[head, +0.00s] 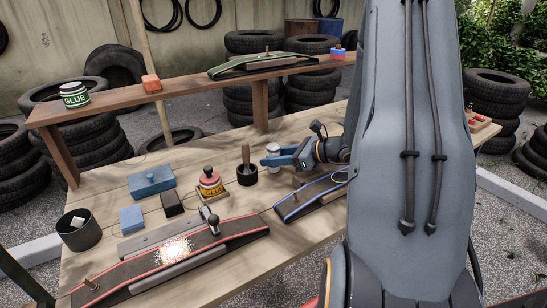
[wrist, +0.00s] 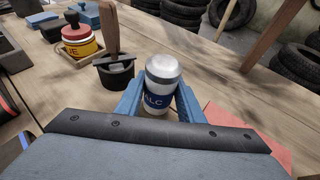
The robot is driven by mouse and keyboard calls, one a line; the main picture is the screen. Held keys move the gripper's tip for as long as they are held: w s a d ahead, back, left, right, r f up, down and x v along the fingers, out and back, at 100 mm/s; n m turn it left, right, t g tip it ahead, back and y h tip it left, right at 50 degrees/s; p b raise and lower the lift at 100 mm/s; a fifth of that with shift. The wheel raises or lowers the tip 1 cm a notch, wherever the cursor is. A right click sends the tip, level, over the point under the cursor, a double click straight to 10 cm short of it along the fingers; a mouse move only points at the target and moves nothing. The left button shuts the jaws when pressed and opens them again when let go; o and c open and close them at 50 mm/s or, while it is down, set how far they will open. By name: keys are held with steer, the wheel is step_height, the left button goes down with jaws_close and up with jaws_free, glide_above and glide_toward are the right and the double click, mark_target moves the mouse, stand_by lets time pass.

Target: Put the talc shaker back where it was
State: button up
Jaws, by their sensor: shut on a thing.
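The talc shaker (wrist: 163,72) is a white can with a blue label and a silver top. It stands upright between the blue fingers of my gripper (wrist: 160,98), which is shut on it. In the head view, the shaker (head: 273,151) shows at the tips of my gripper (head: 275,160), just right of a dark pot with a wooden handle. I cannot tell whether its base touches the bench. A flat reddish patch (wrist: 250,140) lies on the bench to the right in the wrist view; my arm hides that area in the head view.
The dark pot (head: 247,174) is close left of the shaker, with a yellow glue tin (head: 210,184) beyond it. A blue-edged strip (head: 306,197) lies in front of my gripper. A raised shelf (head: 195,88) runs along the back. Bare wood lies behind my gripper.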

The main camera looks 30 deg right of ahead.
steer(key=shift+f, duration=0.1)
steer(key=o, duration=1.1)
steer(key=shift+s+d+r, duration=0.15)
steer(key=shift+r, duration=0.1)
steer(key=v, duration=1.1)
steer(key=shift+s+d+b, duration=0.15)
steer(key=shift+s+b, duration=0.1)
steer(key=shift+b, duration=0.15)
